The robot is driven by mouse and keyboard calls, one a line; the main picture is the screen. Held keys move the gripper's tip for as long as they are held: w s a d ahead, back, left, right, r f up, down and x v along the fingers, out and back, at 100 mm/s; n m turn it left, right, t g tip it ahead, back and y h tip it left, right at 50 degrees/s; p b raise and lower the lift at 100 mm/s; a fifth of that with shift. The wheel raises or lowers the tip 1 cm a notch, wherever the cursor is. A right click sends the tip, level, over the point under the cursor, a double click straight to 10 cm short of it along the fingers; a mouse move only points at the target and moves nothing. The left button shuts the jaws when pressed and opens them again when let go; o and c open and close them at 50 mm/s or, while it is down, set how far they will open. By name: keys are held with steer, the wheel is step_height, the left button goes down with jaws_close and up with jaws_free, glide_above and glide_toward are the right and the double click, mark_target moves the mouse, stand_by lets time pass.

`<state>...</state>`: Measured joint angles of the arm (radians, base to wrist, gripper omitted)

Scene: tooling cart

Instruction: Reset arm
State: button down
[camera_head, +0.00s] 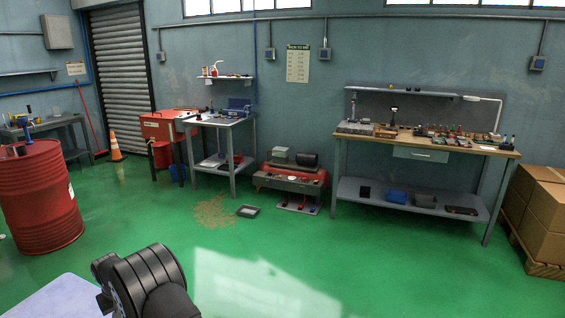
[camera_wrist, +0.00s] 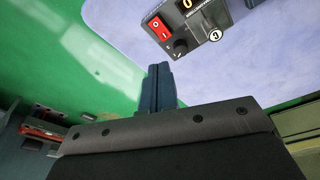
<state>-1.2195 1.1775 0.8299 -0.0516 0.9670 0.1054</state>
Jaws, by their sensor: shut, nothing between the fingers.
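My gripper (camera_wrist: 160,72) shows in the wrist view as two dark fingers pressed together. It is shut and empty. It points over the edge of a pale work surface (camera_wrist: 122,25), with green floor to the left. In the head view, part of my own dark arm shows at the bottom, in front of the pale surface (camera_head: 62,300); the gripper is not visible there.
A dark device (camera_wrist: 186,24) with a red switch sits on the pale surface beyond the fingers. A red barrel (camera_head: 38,200) stands at the left. A long workbench (camera_head: 425,146), a small grey table (camera_head: 222,122) and cardboard boxes (camera_head: 545,200) stand farther back.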

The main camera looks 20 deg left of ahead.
steer(key=s+d+r+n, duration=0.2)
steer(key=r, duration=0.5)
steer(key=s+d+r+n, duration=0.1)
steer(key=s+r, duration=0.1)
steer(key=r, duration=0.5)
steer(key=shift+s+d+n+t+y, duration=0.2)
steer(key=shift+d+n+t+y, duration=0.1)
steer(key=shift+d+n+t, duration=0.1)
